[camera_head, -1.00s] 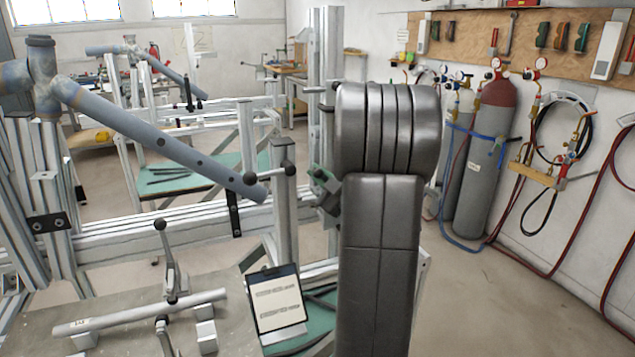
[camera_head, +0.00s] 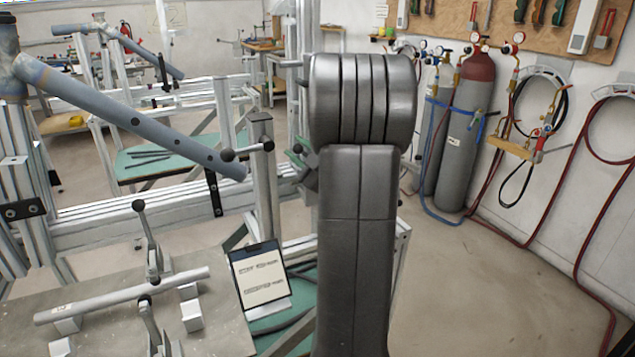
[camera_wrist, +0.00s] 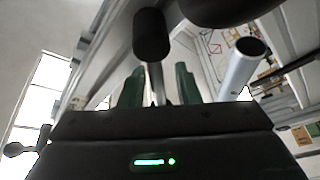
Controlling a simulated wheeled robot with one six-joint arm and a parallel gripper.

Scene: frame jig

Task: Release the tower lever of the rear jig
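The tower post (camera_head: 263,192) of the near jig stands left of my arm. A lever with black knobs (camera_head: 228,155) lies roughly level across its top, by the lower end of the slanting grey tube (camera_head: 150,125). My gripper (camera_head: 302,164) is just right of the post, partly hidden by my arm. In the wrist view my gripper (camera_wrist: 158,90) has its two green fingers apart. A thin rod with a black knob (camera_wrist: 152,36) shows between them, with gaps on both sides. I cannot tell whether the rod is within the fingers' reach.
Two upright clamp levers (camera_head: 140,207) stand by a short tube (camera_head: 120,297) on the bench at lower left. A tablet (camera_head: 258,277) leans below the post. Another jig (camera_head: 165,110) is behind. Gas cylinders (camera_head: 465,140) and hoses line the right wall; floor before them is clear.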

